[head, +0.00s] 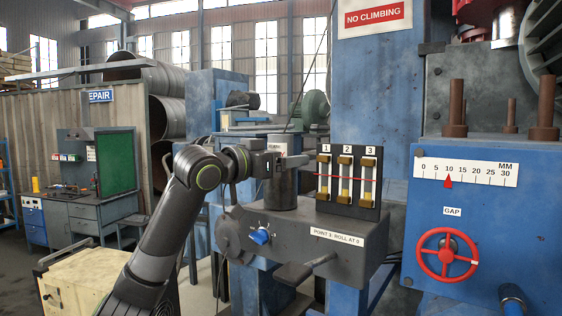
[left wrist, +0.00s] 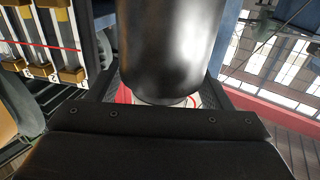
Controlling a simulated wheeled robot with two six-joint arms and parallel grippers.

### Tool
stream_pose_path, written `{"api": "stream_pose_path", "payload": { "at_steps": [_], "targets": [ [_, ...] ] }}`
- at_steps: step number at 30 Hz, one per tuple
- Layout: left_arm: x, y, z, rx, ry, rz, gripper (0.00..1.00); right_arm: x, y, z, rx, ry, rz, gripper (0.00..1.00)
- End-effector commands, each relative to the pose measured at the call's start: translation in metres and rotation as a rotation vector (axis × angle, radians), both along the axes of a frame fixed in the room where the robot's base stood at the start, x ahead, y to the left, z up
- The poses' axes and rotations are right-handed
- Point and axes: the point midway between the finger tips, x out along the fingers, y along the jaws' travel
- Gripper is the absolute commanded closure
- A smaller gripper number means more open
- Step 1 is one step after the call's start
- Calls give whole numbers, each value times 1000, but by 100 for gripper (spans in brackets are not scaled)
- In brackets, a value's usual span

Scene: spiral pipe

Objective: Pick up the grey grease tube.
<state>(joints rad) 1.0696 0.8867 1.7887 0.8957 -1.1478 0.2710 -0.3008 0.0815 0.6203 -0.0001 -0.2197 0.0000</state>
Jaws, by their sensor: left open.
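The grey grease tube (head: 281,190) is a dark grey upright cylinder on the grey ledge of the blue machine, left of the three numbered gauges. My left gripper (head: 287,162) reaches in from the left across its upper part and hides some of it. In the left wrist view the tube (left wrist: 170,45) fills the upper middle as a glossy dark cylinder. It stands between the two spread fingers of my left gripper (left wrist: 165,92), which is open. Contact with the tube cannot be told. My right gripper is not in view.
The numbered gauges (head: 346,180) stand close right of the tube. A blue knob (head: 261,236) and a dark lever (head: 305,268) stick out from the machine below. A red handwheel (head: 447,255) is at the right. A cream cabinet (head: 85,280) stands lower left.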

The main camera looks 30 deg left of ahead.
Motion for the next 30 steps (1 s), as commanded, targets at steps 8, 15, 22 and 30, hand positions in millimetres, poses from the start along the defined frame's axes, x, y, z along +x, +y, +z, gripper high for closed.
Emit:
{"api": "stream_pose_path", "payload": {
  "at_steps": [8, 15, 22, 30],
  "targets": [
    [2, 0, -1, 0, 0, 1, 27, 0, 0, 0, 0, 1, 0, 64],
    [2, 0, -1, 0, 0, 1, 59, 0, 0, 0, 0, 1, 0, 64],
    [1, 0, -1, 0, 0, 1, 76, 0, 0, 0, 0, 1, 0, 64],
    [2, 0, 3, 0, -1, 1, 76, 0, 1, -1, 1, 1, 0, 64]
  ]
}}
